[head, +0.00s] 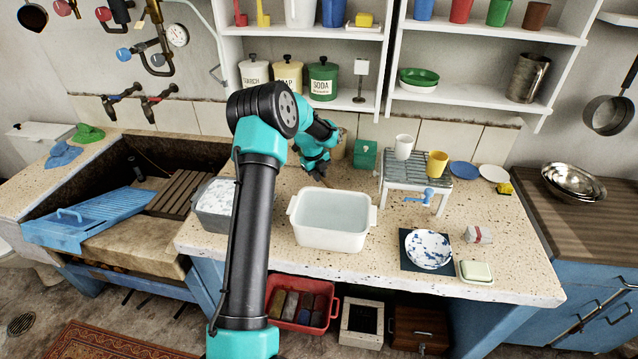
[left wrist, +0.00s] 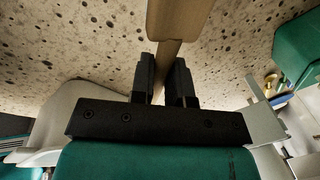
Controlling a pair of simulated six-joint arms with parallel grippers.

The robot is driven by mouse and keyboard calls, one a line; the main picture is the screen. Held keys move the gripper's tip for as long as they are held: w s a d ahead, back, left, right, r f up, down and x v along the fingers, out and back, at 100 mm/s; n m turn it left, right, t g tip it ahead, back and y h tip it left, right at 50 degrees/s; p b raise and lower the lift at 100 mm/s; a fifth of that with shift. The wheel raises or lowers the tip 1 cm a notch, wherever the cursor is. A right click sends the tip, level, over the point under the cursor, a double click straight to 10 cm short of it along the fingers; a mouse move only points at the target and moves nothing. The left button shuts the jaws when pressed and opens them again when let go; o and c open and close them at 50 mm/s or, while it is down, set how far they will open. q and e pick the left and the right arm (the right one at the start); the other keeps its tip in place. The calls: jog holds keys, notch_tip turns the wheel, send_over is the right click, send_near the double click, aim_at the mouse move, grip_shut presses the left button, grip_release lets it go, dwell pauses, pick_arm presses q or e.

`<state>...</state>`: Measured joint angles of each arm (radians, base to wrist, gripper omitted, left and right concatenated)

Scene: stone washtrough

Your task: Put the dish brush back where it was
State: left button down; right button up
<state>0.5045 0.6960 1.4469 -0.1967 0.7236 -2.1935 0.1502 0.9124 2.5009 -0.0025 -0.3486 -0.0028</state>
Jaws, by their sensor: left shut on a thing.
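My left gripper (head: 318,190) reaches over the counter, just behind the white basin. In the left wrist view its two black fingers (left wrist: 164,75) are shut on a tan wooden piece, the dish brush (left wrist: 180,22). Its narrow part runs between the fingers and a wider block shows beyond them. In the head view the brush is mostly hidden by the gripper and too small to make out. A tan crock (head: 339,148) stands behind my left arm, partly hidden by it. My right gripper is not in view.
The white basin (head: 331,237) holds water. A grey tub (head: 215,218) stands left, partly behind my arm. A green box (head: 365,155) and a rack (head: 416,172) with two cups stand at the back. A patterned plate (head: 428,249) lies at the right front.

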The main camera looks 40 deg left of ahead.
pick_arm(q)
jog(key=shift+s+x, duration=0.15)
jog(key=shift+x, duration=0.75)
jog(key=shift+s+x, duration=0.2)
jog(key=shift+x, duration=0.7)
jog(key=shift+a+f, duration=0.15)
jog(key=shift+f, duration=0.1)
jog(key=c, duration=1.1)
grip_release()
jog(key=v, duration=1.2)
jog(key=shift+r, duration=0.2)
